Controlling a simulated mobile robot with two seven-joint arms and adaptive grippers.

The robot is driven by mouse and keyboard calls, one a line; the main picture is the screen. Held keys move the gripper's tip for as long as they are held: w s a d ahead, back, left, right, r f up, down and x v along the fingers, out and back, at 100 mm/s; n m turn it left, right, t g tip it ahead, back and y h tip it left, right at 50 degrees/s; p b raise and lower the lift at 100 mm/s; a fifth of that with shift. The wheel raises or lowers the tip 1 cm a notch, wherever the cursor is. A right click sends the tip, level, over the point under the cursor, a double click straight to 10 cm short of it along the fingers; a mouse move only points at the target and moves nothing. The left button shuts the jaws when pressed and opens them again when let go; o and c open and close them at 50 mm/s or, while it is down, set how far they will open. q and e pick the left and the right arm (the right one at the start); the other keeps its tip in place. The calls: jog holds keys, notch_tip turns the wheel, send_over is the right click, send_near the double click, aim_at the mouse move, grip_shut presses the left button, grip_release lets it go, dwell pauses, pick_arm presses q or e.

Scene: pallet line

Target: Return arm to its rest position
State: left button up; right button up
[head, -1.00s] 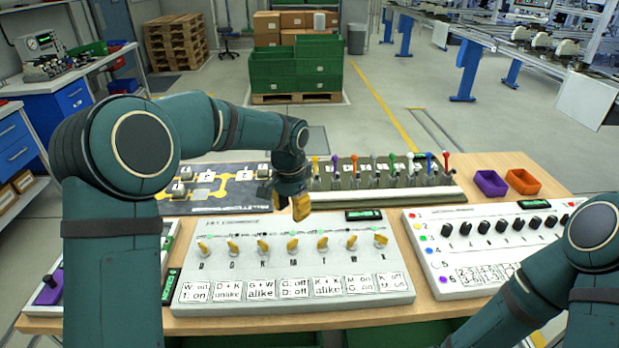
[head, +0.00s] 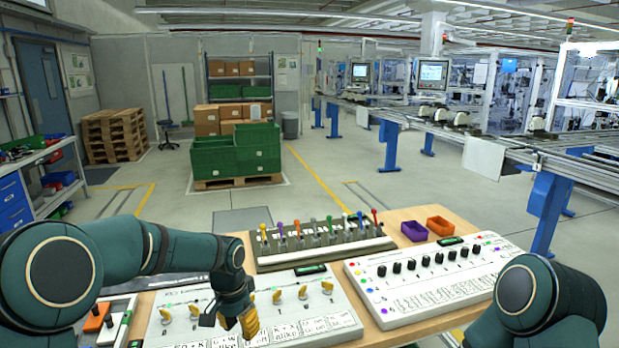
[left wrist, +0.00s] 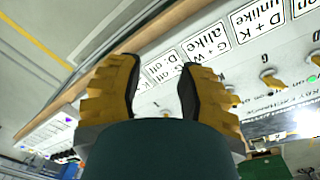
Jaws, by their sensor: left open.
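My left gripper (head: 238,326) has yellow fingers and hangs over the front part of a pale switch panel (head: 345,310) in the head view. In the left wrist view its two fingers (left wrist: 158,95) stand apart with nothing between them. The panel carries a row of yellow toggle switches (head: 302,292) and printed labels such as "D + K unlike" (left wrist: 258,20). The gripper and forearm hide part of the panel. My right arm (head: 540,295) shows at the lower right; its gripper is out of view.
A white panel with black knobs (head: 480,288) lies to the right. A dark rack of coloured levers (head: 385,240) stands behind. Purple (head: 415,231) and orange (head: 440,226) bins sit at the table's back right. Green crates (head: 215,160) on a pallet stand on the floor beyond.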

pick_arm(q)
notch_tip(320, 180, down, 8)
jog(key=s+d+n+h, duration=0.1)
jog(key=s+d, duration=0.1)
jog(key=s+d+f+n+h, duration=0.1)
jog(key=s+f+n, duration=0.2)
jog(key=s+f, duration=0.4)
jog(key=s+d+f+n+t+h, duration=0.1)
jog(key=s+d+f+n, duration=0.1)
jog(key=s+f, duration=0.5)
jog(key=s+n, duration=0.1)
jog(key=s, duration=0.4)
jog(key=shift+s+d+f+n+t, duration=0.2)
jog(key=shift+s+f+n+t, duration=0.05)
jog(key=shift+s+n+t, duration=0.1)
pick_arm(e)
jog(key=shift+w+f, duration=0.15)
jog(key=shift+w, duration=0.4)
